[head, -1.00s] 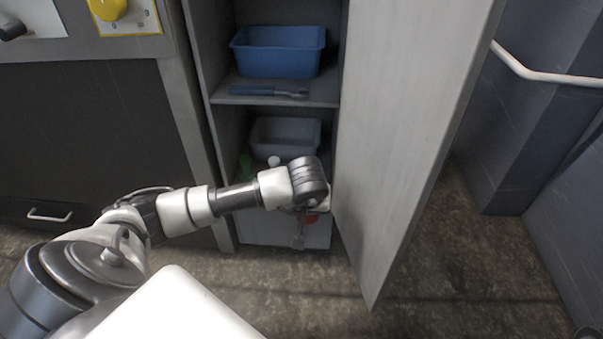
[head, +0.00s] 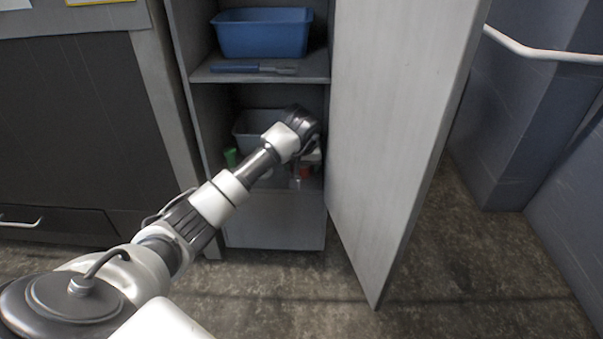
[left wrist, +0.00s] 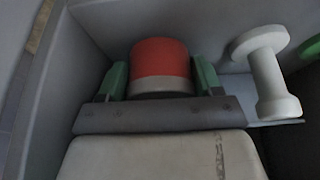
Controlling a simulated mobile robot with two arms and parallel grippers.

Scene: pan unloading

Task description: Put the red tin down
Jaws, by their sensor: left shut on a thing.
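The red tin (left wrist: 160,62) is between the green-padded fingers of my left gripper (left wrist: 160,78) in the left wrist view, red with a pale band at the near end. The gripper is shut on it. In the head view the tin (head: 306,171) shows as a small red patch below my left wrist, beside the gripper (head: 297,180), inside the lower compartment of the open cabinet. Whether the tin touches the shelf (left wrist: 240,82) cannot be told. My right gripper is not in view.
A pale dumbbell-shaped object (left wrist: 265,75) stands close right of the gripper. A green item (head: 231,157) and a grey-blue bin (head: 253,128) share the compartment. Above are a blue bin (head: 262,38) and a dark-handled utensil (head: 250,68). The open cabinet door (head: 395,130) stands close on the right.

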